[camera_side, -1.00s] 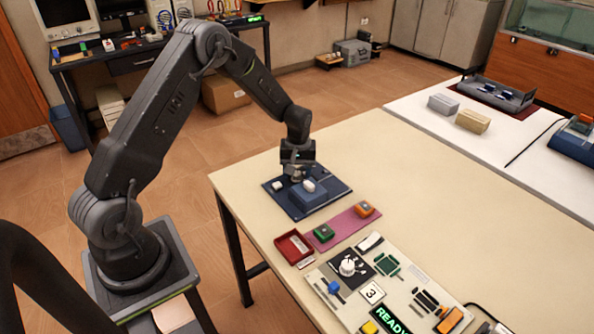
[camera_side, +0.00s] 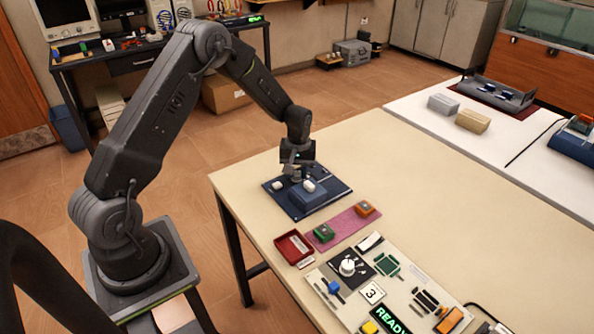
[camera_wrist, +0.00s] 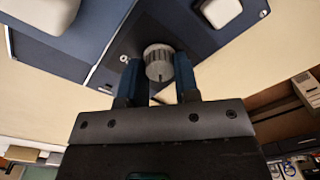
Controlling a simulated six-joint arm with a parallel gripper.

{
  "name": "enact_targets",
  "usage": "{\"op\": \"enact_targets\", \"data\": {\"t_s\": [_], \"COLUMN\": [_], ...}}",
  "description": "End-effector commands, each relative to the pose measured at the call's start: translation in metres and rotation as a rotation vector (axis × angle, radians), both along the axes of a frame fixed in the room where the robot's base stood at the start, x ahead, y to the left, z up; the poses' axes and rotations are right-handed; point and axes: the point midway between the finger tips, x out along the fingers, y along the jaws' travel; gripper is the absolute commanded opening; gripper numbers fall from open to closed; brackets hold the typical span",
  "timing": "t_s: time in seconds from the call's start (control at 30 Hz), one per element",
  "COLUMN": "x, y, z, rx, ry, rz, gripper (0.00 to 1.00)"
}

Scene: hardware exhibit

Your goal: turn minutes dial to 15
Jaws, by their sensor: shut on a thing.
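The dial is a ribbed grey knob (camera_wrist: 158,62) on the flat face of a dark blue device, seen in the wrist view. My gripper (camera_wrist: 160,75) has its two blue fingers on either side of the knob, shut on it. In the side view my gripper (camera_side: 295,176) points down at the blue device (camera_side: 308,198) at the table's far left corner. The gripper and the device's raised block hide the knob there. Markings beside the knob are too small to read.
A white rounded piece (camera_side: 309,186) tops the raised block, and another white piece (camera_side: 278,186) sits left of it.

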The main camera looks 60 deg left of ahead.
Motion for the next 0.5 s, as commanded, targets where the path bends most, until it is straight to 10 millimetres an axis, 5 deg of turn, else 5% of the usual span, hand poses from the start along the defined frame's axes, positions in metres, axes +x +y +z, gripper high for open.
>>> {"op": "enact_targets", "data": {"t_s": [0.5], "x": [-0.0007], "y": [-0.0009], "z": [0.0002], "rx": [-0.001], "ry": [0.003], "rz": [-0.409], "gripper": [0.05]}}
